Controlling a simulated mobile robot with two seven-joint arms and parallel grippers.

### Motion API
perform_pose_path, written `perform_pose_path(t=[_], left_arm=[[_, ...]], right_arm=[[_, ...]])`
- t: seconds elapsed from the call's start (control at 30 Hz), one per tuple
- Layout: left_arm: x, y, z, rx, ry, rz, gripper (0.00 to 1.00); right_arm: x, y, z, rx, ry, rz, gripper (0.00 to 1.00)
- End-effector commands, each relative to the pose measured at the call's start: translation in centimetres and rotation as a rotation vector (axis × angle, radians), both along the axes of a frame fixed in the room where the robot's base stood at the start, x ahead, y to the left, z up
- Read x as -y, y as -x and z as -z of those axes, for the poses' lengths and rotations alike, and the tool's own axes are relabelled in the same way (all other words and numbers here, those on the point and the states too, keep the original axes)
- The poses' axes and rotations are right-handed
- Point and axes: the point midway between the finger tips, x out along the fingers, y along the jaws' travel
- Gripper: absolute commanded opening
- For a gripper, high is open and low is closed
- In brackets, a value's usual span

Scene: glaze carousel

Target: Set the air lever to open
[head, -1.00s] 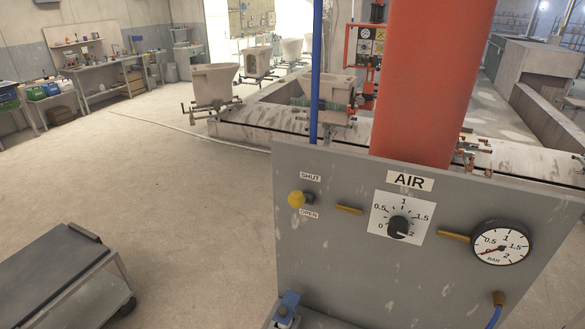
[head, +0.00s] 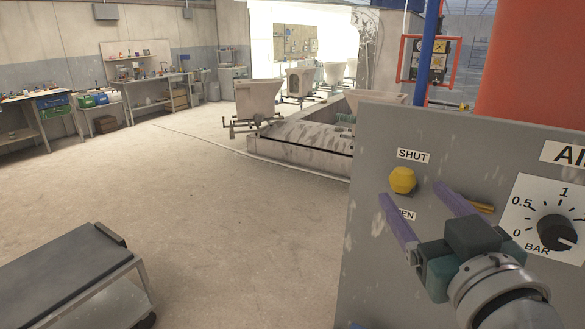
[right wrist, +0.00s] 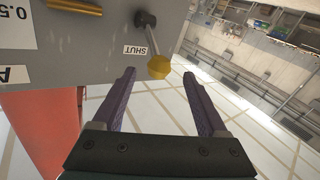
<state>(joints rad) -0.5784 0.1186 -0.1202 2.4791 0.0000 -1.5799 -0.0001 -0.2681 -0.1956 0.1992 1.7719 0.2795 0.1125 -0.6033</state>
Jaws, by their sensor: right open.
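The air lever has a yellow knob (head: 402,179) and stands out from the grey panel (head: 375,240), just below the SHUT label (head: 413,155). The OPEN label (head: 408,214) is partly hidden by a finger of my right gripper (head: 410,191). This gripper is open and empty, its purple fingers pointing at the knob. In the right wrist view, the knob (right wrist: 159,66) shows midway between the fingertips (right wrist: 159,75), at about their tips, with no visible contact. The lever's rod runs from the knob to a dark pivot on the panel. My left gripper is out of view.
A pressure dial (head: 557,230) and a brass pipe (head: 481,208) are on the panel, right of the lever. A blue pipe (head: 428,50) rises behind the panel. A dark-topped cart (head: 60,265) stands at lower left, with open floor between.

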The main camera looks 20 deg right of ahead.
Motion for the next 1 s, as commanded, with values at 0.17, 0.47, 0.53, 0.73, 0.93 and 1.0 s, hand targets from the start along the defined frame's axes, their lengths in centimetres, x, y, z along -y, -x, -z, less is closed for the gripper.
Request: perform_pose_path(t=[0.17, 0.47, 0.53, 0.73, 0.93, 1.0], left_arm=[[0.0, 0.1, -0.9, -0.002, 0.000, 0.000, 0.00], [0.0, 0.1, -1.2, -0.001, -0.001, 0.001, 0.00], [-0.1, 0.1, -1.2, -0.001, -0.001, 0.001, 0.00], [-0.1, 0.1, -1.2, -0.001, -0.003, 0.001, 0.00], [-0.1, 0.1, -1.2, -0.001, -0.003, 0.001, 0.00], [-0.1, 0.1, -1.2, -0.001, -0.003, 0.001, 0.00]], right_arm=[[0.9, -3.3, -0.5, 0.003, 0.001, -0.002, 0.76], [2.1, -7.5, -0.2, -0.001, 0.001, -0.003, 0.76], [2.2, -7.9, -0.2, -0.001, 0.000, -0.003, 0.76], [2.3, -8.3, -0.1, -0.001, -0.001, -0.002, 0.76], [2.3, -8.3, -0.1, -0.001, -0.001, -0.002, 0.70], [2.3, -8.3, -0.1, -0.001, -0.001, -0.002, 0.62]])
